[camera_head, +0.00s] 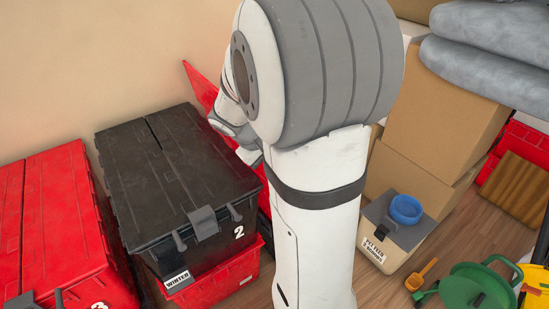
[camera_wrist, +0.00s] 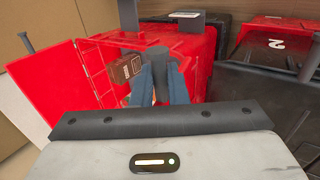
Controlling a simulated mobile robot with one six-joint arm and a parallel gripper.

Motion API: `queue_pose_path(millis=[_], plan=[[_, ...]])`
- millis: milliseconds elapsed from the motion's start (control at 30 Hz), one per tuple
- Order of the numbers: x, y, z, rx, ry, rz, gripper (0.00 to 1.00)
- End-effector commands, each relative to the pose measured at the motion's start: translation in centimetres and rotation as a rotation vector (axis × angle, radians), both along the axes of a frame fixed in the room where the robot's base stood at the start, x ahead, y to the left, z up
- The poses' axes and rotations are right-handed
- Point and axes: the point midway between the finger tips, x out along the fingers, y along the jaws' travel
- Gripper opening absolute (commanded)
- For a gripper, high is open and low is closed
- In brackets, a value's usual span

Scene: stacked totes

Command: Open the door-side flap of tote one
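A red tote (camera_wrist: 204,48), probably tote one, is ahead of my gripper in the wrist view. I read no number on it. A red ribbed flap (camera_wrist: 97,80) stands out at its left, with a brown box (camera_wrist: 124,68) beside it. My gripper (camera_wrist: 158,72) shows as two blue-grey finger-like shapes over the tote. A dark grey piece lies between their tips; I cannot tell whether they grip it. In the head view, a raised red panel (camera_head: 200,86) shows behind my arm, which hides the gripper and most of that area.
Black tote two (camera_head: 160,170) sits on a red tote (camera_head: 215,282), left of my arm. Red tote three (camera_head: 60,225) is further left. Cardboard boxes (camera_head: 450,110) stand right. A cream container (camera_head: 385,235), an orange scoop (camera_head: 421,275) and a green can (camera_head: 475,290) occupy the floor.

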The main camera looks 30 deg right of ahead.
Motion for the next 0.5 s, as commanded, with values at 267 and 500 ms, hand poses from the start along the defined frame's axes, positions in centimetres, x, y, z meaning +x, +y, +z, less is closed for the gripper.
queue_pose_path(millis=[267, 500], plan=[[-0.28, -0.08, -0.18, 0.001, 0.007, -0.006, 0.35], [-0.19, -0.04, 0.02, 0.000, 0.004, -0.004, 0.35]])
